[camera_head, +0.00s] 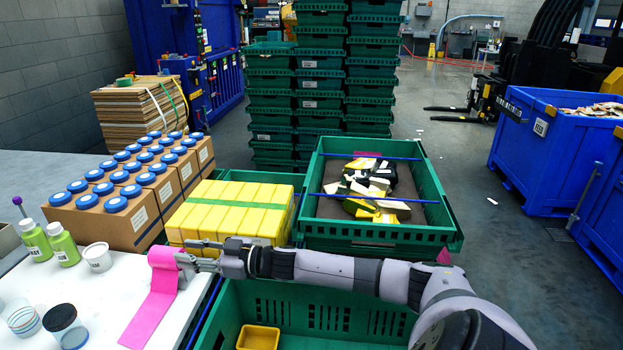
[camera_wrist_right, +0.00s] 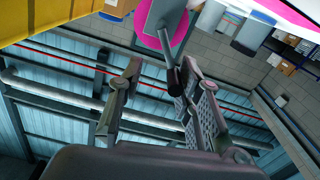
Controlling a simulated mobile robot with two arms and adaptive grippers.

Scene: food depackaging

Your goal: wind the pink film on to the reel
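The pink film (camera_head: 152,310) lies as a strip on the white table and runs up to a pink roll at its upper end. In the right wrist view a pink disc edge (camera_wrist_right: 181,30) shows behind the grey reel part (camera_wrist_right: 160,18), which has a dark crank handle (camera_wrist_right: 173,75). My right gripper (camera_head: 191,253) is at the right side of the roll. In its wrist view its fingers (camera_wrist_right: 157,78) are spread, with the handle's end between them, close to the right finger. Contact cannot be told. My left gripper is out of view.
Yellow packs (camera_head: 228,212) and brown boxes with blue lids stand behind the film. Green bottles (camera_head: 63,245), a white cup (camera_head: 97,257) and jars stand left of it. A green crate (camera_head: 330,322) lies below my right arm; another (camera_head: 375,237) holds loose packs.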

